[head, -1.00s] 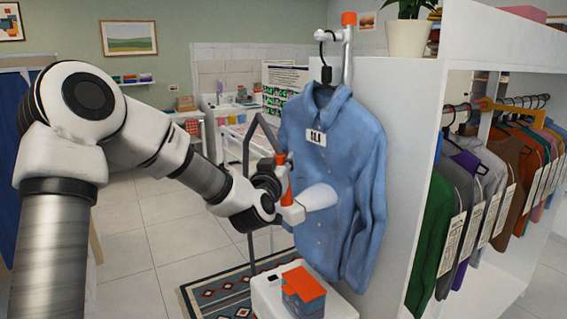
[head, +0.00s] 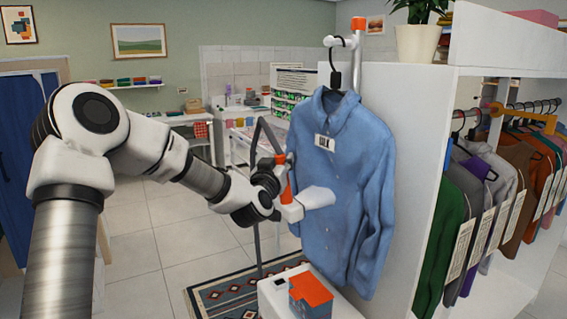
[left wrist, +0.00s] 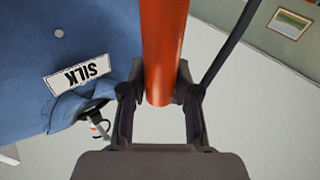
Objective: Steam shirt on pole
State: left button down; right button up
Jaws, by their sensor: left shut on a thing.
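A blue button-up shirt (head: 345,185) hangs on a black hanger (head: 336,78) from a white pole (head: 358,62) with an orange cap. A white tag on its chest reads SILK in the left wrist view (left wrist: 78,77). My left gripper (head: 280,185) is shut on the orange handle (left wrist: 164,55) of a steamer. The steamer's white head (head: 318,197) points at the shirt's front, at or very near the cloth; I cannot tell if it touches. A dark hose or arm rises behind the gripper. My right gripper is out of view.
A white steamer base with an orange-topped tank (head: 311,290) stands below the shirt. The wardrobe's white side panel (head: 425,150) is just right of the shirt. Coloured clothes (head: 500,190) hang inside it. A patterned rug (head: 230,299) lies on the floor.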

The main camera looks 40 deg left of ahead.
pick_arm(q)
jog(key=shift+w+a, duration=0.25)
jog(key=shift+a, duration=0.3)
jog(key=shift+w+a, duration=0.2)
jog(key=shift+a, duration=0.3)
jog(key=s+a+p, duration=0.2)
jog(key=s, duration=0.4)
jog(key=shift+s+a+p, duration=0.3)
jog(key=shift+a+p, duration=0.05)
jog(key=shift+w+d, duration=0.1)
dwell(0.4)
